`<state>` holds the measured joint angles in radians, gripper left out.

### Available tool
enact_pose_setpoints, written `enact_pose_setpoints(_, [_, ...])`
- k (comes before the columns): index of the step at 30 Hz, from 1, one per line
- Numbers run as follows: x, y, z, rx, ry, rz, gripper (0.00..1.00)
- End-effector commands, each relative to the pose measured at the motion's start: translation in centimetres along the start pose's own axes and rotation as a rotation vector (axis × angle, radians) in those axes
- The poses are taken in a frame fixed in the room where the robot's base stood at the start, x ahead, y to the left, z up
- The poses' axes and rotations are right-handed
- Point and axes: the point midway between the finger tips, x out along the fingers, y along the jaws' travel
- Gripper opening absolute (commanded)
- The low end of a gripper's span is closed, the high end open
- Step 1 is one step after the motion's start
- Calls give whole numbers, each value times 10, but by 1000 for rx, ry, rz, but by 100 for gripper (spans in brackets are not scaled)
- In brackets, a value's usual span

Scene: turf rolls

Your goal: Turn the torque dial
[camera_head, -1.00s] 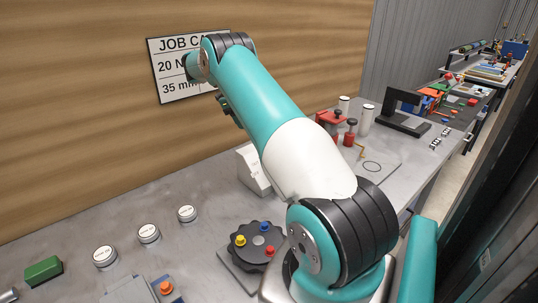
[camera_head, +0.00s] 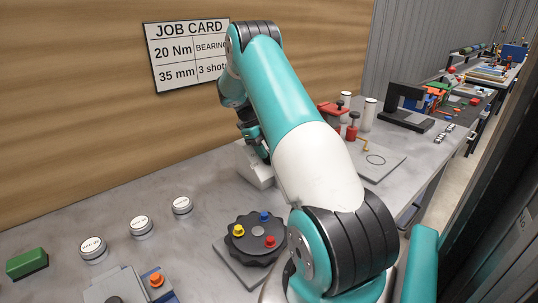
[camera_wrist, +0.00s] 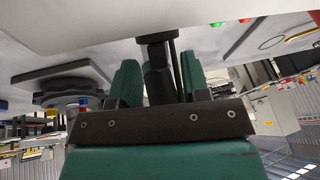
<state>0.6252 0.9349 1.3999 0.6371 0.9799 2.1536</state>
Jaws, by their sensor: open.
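A pale sloped box (camera_head: 258,172) stands on the bench, partly hidden behind my arm. Its front is not readable in the head view. My gripper (camera_head: 259,146) is at the upper part of this box, partly hidden by my arm. In the wrist view my gripper (camera_wrist: 160,66) has its two green fingers apart. A dark knob-like piece with a stem (camera_wrist: 157,48) shows between them, just under a large pale surface (camera_wrist: 90,22). It may be the torque dial; I cannot tell whether a finger touches it.
A black lobed wheel (camera_head: 244,254) with yellow, blue and red knobs sits on a plate left of my arm's base. Several white round-topped pieces (camera_head: 140,226) and a green block (camera_head: 27,263) stand farther left. The job card (camera_head: 186,55) reads 20 Nm, 35 mm.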

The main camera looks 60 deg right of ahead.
Motion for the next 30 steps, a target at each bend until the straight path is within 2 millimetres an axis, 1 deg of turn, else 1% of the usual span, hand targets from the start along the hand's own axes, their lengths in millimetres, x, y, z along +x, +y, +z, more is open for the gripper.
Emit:
enact_pose_setpoints(3, [13, -1, -1, 1, 2, 1, 43])
enact_pose_setpoints(6, [20, 0, 0, -1, 1, 0, 43])
enact_pose_setpoints(15, [23, 0, 0, 0, 0, 0, 43])
enact_pose_setpoints(16, [23, 0, 0, 0, 0, 0, 38])
enact_pose_setpoints(17, [23, 0, 0, 0, 0, 0, 31])
enact_pose_setpoints(18, [23, 0, 0, 0, 0, 0, 22])
enact_pose_setpoints(21, [22, 0, 0, 0, 0, 0, 0])
enact_pose_setpoints(26, [23, 0, 1, 3, -1, 5, 0])
enact_pose_setpoints(30, [28, -2, 3, 37, -4, 65, 0])
